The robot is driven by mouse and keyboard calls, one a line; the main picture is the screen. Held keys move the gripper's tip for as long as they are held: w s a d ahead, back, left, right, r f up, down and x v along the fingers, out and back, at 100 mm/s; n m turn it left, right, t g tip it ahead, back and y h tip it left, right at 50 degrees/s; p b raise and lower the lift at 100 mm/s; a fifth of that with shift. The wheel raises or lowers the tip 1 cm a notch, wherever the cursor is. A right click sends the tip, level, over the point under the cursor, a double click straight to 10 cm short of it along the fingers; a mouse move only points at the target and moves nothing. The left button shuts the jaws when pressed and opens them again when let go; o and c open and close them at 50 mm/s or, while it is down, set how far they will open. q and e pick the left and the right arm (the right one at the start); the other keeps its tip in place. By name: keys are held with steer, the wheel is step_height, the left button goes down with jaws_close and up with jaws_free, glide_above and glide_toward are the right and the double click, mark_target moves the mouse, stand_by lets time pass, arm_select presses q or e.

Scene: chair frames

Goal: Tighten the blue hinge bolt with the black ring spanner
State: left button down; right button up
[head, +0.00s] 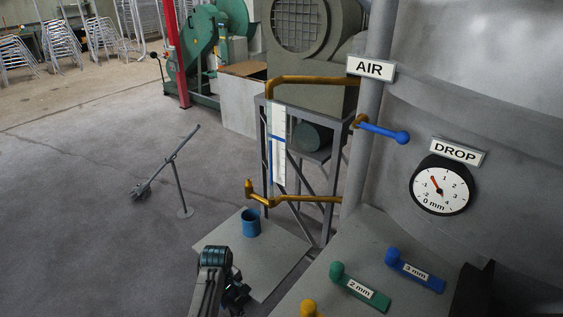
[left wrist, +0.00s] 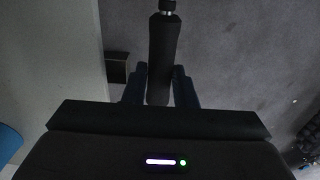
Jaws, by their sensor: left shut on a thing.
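My left gripper (head: 237,297) is at the bottom of the head view, dark and partly hidden by my arm. In the left wrist view its two blue fingers are shut on a black handle (left wrist: 164,45) with a metal collar at its far end. The rest of the held thing is out of frame, so I cannot tell whether it is a ring spanner. I make out no blue hinge bolt. A blue lever with a ball end (head: 385,132) sticks out from a grey pipe under the AIR sign. My right gripper is not in view.
A blue cup (head: 250,222) stands on a grey plate (head: 217,238) beyond my left gripper. Labelled green (head: 360,288) and blue (head: 414,270) pieces lie on a grey surface at right. A DROP gauge (head: 441,185) and brass pipes (head: 310,81) stand behind. Floor at left is mostly clear.

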mark_target(229, 307)
arm_select(q)
steer(key=f+b, duration=0.2)
steer(key=f, duration=0.1)
steer(key=f+b, duration=0.1)
steer(key=f, duration=0.2)
steer(key=shift+w+b, duration=0.2)
steer(key=shift+b, duration=0.15)
steer(key=shift+s+r, duration=0.1)
steer(key=shift+r, duration=0.05)
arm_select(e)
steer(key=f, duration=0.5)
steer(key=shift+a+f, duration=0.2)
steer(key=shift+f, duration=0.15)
